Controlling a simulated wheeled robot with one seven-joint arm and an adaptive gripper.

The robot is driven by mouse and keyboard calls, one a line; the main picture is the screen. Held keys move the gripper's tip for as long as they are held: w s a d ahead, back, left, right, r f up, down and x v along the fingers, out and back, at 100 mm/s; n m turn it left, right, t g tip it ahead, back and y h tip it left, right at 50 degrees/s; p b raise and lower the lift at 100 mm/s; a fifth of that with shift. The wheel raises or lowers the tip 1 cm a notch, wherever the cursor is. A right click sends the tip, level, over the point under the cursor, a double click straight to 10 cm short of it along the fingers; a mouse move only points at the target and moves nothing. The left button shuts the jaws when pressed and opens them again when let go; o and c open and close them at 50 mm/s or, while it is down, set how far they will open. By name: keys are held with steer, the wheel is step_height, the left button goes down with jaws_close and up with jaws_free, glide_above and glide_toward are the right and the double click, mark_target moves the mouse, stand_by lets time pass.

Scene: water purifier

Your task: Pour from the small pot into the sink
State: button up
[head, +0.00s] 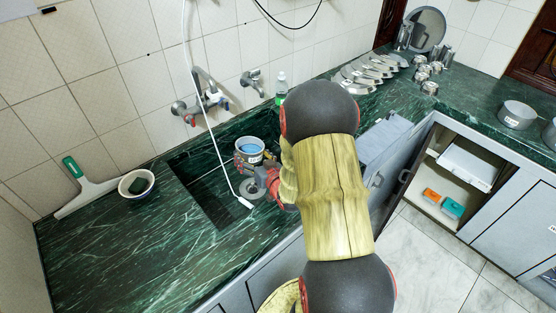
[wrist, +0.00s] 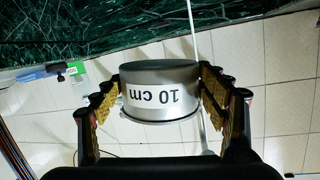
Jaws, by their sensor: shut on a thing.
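The small pot (head: 249,151) is metal with a white label, which reads "10 cm" in the wrist view (wrist: 161,92). In the head view it is roughly upright, with its open top up and blue liquid inside. My gripper (head: 260,172) is shut on its sides; in the wrist view the finger pads (wrist: 160,86) press it from left and right. The pot is over the right part of the dark green sink (head: 204,196), below the wall taps. My arm hides part of the sink's right side and the gripper.
A white hose (head: 213,120) hangs into the sink area. Wall taps (head: 200,100) are behind it. A bottle (head: 281,87) stands behind my arm. A bowl (head: 137,184) and squeegee (head: 88,190) are on the left counter. Several lids (head: 365,76) lie at the back.

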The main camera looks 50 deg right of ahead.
steer(key=shift+s+d+f+m+y+p, duration=0.1)
steer(key=shift+d+f+m+y+p, duration=0.1)
steer(key=shift+d+m+p, duration=0.3)
steer(key=shift+d+f+m+y+p, duration=0.1)
steer(key=shift+d+m+y+p, duration=0.1)
steer(key=shift+d+m+p, duration=0.25)
steer(key=shift+d+m, duration=0.1)
steer(key=shift+m, duration=0.15)
steer(key=shift+s+d+f+m+y+p, duration=0.15)
steer(key=shift+d+f+m+y+p, duration=0.15)
steer(key=shift+d+m, duration=0.25)
steer(key=shift+s+d+f+m+y+p, duration=0.1)
steer(key=shift+s+d+f+m+p, duration=0.1)
steer(key=shift+d+m+p, duration=0.3)
steer(key=shift+d+f+m+y, duration=0.3)
steer(key=shift+d+m+y, duration=0.1)
steer(key=shift+m, duration=0.25)
stand_by(0.9)
steer(key=shift+d+f+m, duration=0.1)
steer(key=shift+f+m, duration=0.15)
steer(key=shift+m, duration=0.35)
stand_by(0.7)
steer(key=shift+s+d+r+m+t+y+p, duration=0.1)
steer(key=shift+d+r+m+t+y+p, duration=0.2)
steer(key=shift+m+p, duration=0.4)
stand_by(0.7)
steer(key=shift+d+f+m+y+b, duration=0.25)
steer(key=shift+m+y+b, duration=0.15)
steer(key=shift+m, duration=0.3)
stand_by(0.6)
